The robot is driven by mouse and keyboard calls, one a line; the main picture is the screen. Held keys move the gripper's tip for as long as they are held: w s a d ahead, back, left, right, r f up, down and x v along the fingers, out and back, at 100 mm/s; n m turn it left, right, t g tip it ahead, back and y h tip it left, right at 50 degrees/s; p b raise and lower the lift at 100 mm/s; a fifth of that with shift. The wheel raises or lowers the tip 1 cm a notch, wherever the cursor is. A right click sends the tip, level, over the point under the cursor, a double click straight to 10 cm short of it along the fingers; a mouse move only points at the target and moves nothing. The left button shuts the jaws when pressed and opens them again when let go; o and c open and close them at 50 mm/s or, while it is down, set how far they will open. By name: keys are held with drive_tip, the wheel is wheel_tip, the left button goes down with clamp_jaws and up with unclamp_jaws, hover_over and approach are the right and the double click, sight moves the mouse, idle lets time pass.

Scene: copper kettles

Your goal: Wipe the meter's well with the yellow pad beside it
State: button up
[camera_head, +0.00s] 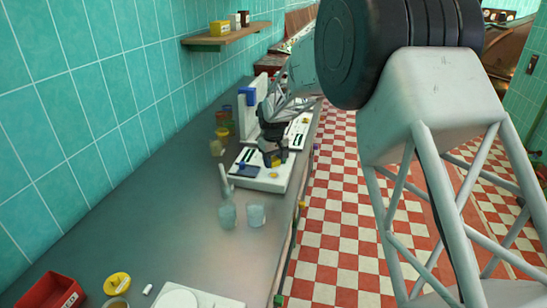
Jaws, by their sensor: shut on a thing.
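A white bench device (270,184), which looks like the meter, stands on the grey counter beyond the glass beakers. A dark blue-grey square (247,171) shows on its left part; I cannot make out the well. My gripper (275,160) is dark, points down over the device's top and is shut on a small yellow thing, which looks like the yellow pad (275,163). The pad is low at the device's top; I cannot tell whether it touches. The fingers hide part of the device.
Two beakers (227,217) (257,216) stand in front of the device. A white-and-blue stand (247,112) and another white device (297,134) are behind. A red bin (50,291) and yellow lid (117,284) lie near. The counter's middle is clear.

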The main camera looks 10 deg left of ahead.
drive_tip(key=shift+f, duration=0.2)
idle(0.3)
drive_tip(key=shift+a+r, duration=0.25)
drive_tip(key=shift+r, duration=0.4)
drive_tip(key=shift+a+r, duration=0.3)
drive_tip(key=shift+r, duration=0.4)
drive_tip(key=shift+a+r, duration=0.25)
drive_tip(key=shift+r, duration=0.4)
drive_tip(key=shift+f, duration=0.2)
